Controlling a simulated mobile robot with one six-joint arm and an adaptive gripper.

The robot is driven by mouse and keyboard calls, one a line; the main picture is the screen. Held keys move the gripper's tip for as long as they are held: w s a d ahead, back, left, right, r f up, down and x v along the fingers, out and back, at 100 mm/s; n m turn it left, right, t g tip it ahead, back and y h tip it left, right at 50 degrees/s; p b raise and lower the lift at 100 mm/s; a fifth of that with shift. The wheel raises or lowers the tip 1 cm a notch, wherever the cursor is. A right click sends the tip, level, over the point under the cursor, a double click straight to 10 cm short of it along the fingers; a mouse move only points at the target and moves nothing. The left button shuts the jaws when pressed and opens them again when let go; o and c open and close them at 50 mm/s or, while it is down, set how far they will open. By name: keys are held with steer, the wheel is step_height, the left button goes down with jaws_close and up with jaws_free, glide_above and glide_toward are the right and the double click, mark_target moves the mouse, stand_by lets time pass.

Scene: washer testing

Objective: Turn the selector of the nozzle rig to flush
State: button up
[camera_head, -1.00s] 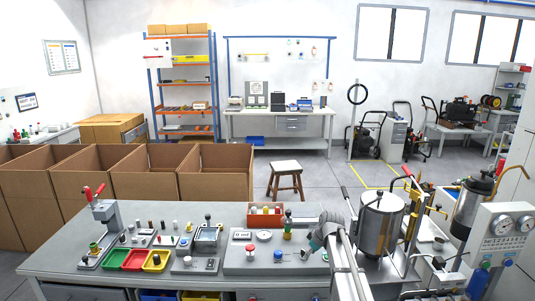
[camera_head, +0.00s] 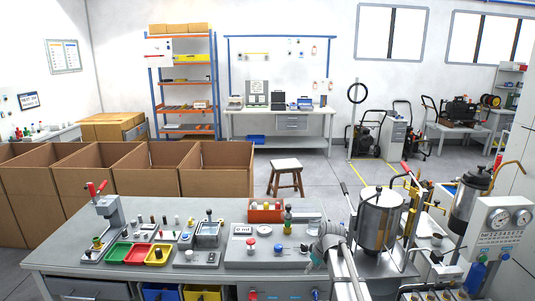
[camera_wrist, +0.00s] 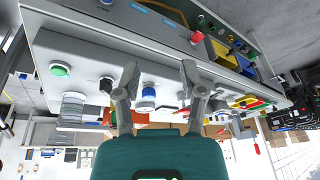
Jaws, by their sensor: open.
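I cannot tell for sure which part is the selector; my arm hides the box's right end. In the wrist view my gripper (camera_wrist: 158,75) is open and empty. The blue knob (camera_wrist: 148,92) shows beyond and between its fingers, with no contact visible.
A metal tank (camera_head: 380,222) stands close right of my arm. A gauge panel (camera_head: 503,228) is farther right. Red (camera_head: 158,255) and green trays and a lever press (camera_head: 110,215) are left on the bench. An orange bin (camera_head: 265,213) is behind the box.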

steer(key=s+f+m+g+h+b, duration=0.1)
steer(key=s+f+m, duration=0.1)
steer(key=s, duration=0.9)
steer(key=s+d+f+m+g+h+b, duration=0.1)
steer(key=s+m, duration=0.4)
steer(key=s, duration=0.5)
steer(key=shift+s+f+b, duration=0.4)
steer(key=shift+f+b, duration=0.2)
